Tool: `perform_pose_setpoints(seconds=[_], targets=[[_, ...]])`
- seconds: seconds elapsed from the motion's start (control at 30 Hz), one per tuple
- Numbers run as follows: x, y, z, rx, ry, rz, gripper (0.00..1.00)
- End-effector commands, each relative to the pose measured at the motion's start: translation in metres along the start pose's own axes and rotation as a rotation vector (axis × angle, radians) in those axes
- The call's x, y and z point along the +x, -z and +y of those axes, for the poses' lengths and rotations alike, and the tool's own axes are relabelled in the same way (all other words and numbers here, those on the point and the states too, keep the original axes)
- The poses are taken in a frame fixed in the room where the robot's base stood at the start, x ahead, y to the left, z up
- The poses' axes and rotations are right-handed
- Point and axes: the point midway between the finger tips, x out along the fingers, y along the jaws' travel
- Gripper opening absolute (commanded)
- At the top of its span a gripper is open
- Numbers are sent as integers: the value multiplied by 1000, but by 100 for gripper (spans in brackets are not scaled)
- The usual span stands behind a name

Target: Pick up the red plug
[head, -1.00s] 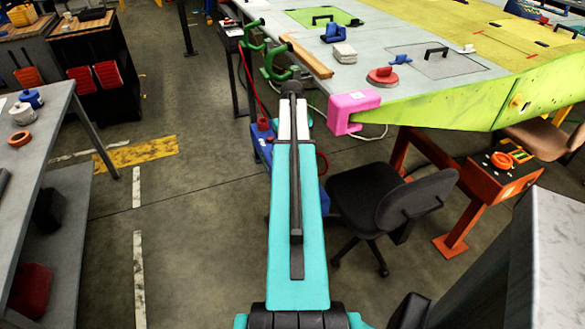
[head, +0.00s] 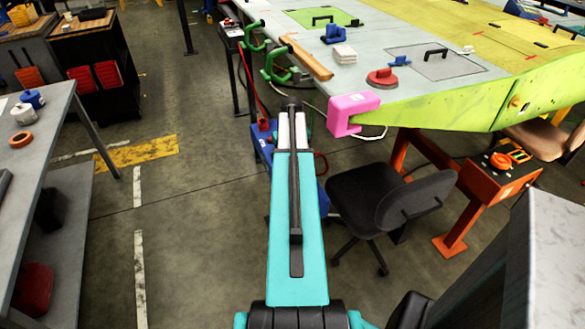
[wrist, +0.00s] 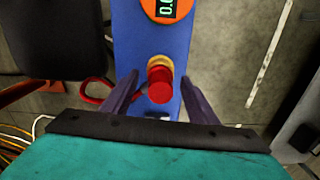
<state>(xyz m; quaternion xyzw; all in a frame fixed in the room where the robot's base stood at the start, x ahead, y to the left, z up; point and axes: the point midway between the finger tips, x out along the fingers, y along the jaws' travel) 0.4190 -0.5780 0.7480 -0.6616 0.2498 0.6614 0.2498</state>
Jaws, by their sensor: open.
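The red plug (wrist: 160,88) is in the middle of the wrist view, with a yellow part just behind it, over a blue unit (wrist: 139,50). My gripper (wrist: 160,77) is open, one dark finger on each side of the plug in the picture. I see no contact, and cannot tell how far the fingers are above it. In the head view a small red piece (head: 263,124) shows on the blue unit (head: 259,150), left of my arm. My arm hides part of the unit and the gripper there.
An orange round display (wrist: 166,8) sits on the blue unit. A red cable (wrist: 95,99) loops beside it. A dark chair (head: 385,205) stands to the right. The wing panel (head: 400,110) with a pink block (head: 352,110) is close beyond. Open floor lies left.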

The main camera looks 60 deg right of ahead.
Motion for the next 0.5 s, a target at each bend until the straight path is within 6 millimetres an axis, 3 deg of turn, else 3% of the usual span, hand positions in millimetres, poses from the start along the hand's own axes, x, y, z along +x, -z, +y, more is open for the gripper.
perform_pose_setpoints(seconds=[0.5], targets=[[6, 0, 0, 0, 0, 0, 54]])
